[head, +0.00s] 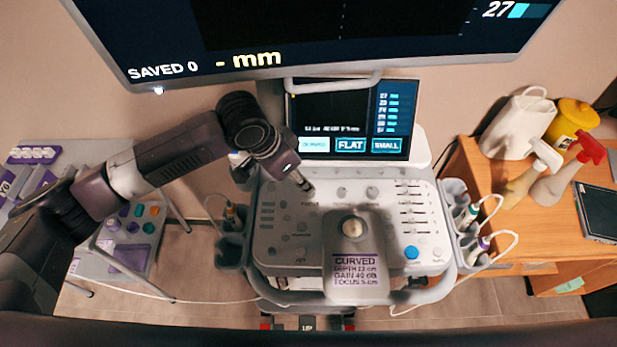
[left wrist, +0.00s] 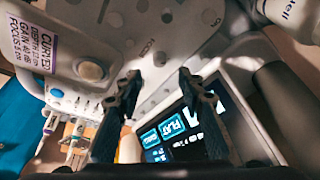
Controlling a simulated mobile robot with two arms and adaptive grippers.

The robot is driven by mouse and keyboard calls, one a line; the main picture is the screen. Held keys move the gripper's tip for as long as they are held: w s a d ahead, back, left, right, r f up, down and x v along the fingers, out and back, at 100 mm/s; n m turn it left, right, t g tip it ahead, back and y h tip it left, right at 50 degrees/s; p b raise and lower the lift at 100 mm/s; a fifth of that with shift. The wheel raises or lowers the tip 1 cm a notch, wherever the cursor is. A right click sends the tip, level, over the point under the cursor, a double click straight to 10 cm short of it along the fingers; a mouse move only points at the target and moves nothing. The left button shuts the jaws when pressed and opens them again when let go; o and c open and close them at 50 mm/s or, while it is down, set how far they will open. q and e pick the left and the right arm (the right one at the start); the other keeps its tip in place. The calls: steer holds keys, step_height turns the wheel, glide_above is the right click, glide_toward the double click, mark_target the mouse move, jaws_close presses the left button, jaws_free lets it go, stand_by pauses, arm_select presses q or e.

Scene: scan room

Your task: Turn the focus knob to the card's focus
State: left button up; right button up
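The ultrasound console panel (head: 277,262) fills the middle of the head view. The card (head: 357,288), at its front, reads CURVED, depth 12 cm, gain 40 dB, focus 5 cm; it also shows turned over in the left wrist view (left wrist: 34,52). My left gripper (head: 305,186) is over the upper left of the panel, just above the FOCUS label (head: 310,204). In the left wrist view its fingers (left wrist: 159,73) are apart and empty. A small dark round knob (left wrist: 160,58) shows between and just beyond the tips. Contact cannot be told. My right gripper is out of view.
The touch screen (head: 350,146) with CURVED, FLAT and SMALL buttons stands behind the panel, close to my left gripper. Other knobs (head: 372,193) and sliders (head: 411,206) lie to the right. Probe holders (head: 232,249) flank the panel. A large monitor (head: 300,78) hangs above.

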arm_select(q)
steer(key=p+x, duration=0.1)
steer(key=x, duration=0.5)
steer(key=shift+f, duration=0.25)
steer(key=shift+w+d+f, duration=0.1)
steer(key=shift+d+f, duration=0.1)
steer(key=shift+f, duration=0.3)
jaws_close()
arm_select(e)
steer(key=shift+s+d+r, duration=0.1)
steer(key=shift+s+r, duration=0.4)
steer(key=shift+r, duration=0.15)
